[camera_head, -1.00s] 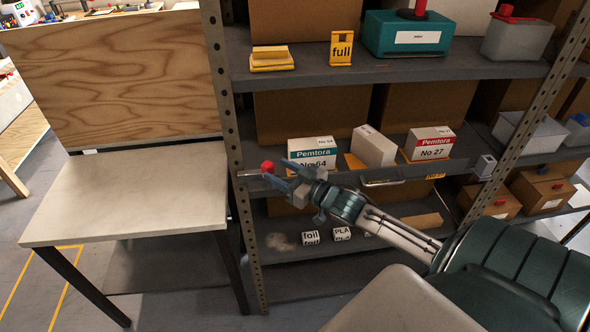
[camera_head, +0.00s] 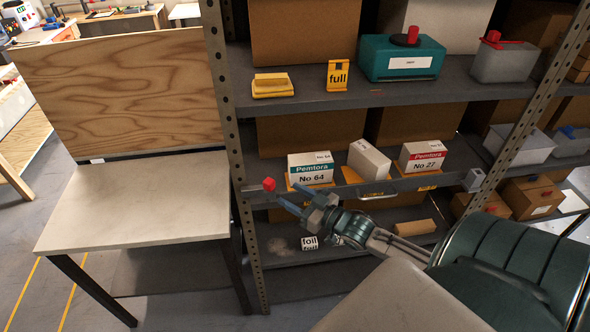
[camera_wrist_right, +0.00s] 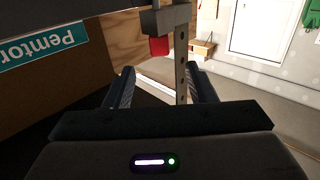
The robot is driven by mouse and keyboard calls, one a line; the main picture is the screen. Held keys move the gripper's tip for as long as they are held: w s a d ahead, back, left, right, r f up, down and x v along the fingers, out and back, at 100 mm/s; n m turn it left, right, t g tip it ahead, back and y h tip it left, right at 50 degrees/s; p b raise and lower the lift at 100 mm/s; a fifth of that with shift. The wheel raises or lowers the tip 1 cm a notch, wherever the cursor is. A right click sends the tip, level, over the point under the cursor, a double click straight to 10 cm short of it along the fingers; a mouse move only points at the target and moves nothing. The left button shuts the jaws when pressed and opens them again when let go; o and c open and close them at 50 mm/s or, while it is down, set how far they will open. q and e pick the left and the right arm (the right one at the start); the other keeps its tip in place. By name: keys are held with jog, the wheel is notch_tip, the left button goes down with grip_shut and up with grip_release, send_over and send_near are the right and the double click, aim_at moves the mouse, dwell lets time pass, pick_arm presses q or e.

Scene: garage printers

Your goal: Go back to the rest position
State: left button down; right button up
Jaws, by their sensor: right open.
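My right gripper (camera_head: 292,197) is open and empty in the head view, in front of the shelf rack and a little below the edge of its middle shelf. In the right wrist view its two fingers (camera_wrist_right: 160,80) stand apart with nothing between them. A red block (camera_head: 268,184) on the middle shelf's front edge is just beyond and above the fingertips. It also shows in the right wrist view (camera_wrist_right: 159,46). My left gripper is not in view.
The middle shelf (camera_head: 350,187) holds a Pemtora No 64 box (camera_head: 311,169), a plain white box (camera_head: 369,160) and a Pemtora No 27 box (camera_head: 423,157). A bare worktable (camera_head: 135,200) stands left of the rack.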

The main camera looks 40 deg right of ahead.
dwell(0.4)
jog(key=s+d+f+m+g+h+b, duration=0.1)
jog(key=s+d+f+g+h+b, duration=0.2)
jog(key=f, duration=1.1)
jog(key=s+d+f+m+g+h+b, duration=0.15)
jog(key=s+f, duration=0.35)
jog(key=f, duration=0.9)
jog(key=s+d+f+g+h+b, duration=0.1)
jog(key=s+d+f+g+b, duration=0.2)
jog(key=f, duration=1.1)
jog(key=s+a+f+g+b, duration=0.2)
jog(key=s+f, duration=0.4)
jog(key=f, duration=0.2)
jog(key=s+a+f+g+b, duration=0.1)
jog(key=s+a+f+g, duration=0.15)
jog(key=s+f, duration=0.45)
jog(key=s+a+f+g+b, duration=0.1)
jog(key=s+a+f+g, duration=0.1)
jog(key=s+a+f, duration=0.3)
jog(key=s+a+f+g+b, duration=0.2)
jog(key=s+a+f, duration=0.3)
jog(key=s, duration=0.8)
notch_tip(320, 180, down, 3)
jog(key=shift+r+y, duration=0.1)
jog(key=shift+y, duration=0.25)
jog(key=shift+a, duration=0.15)
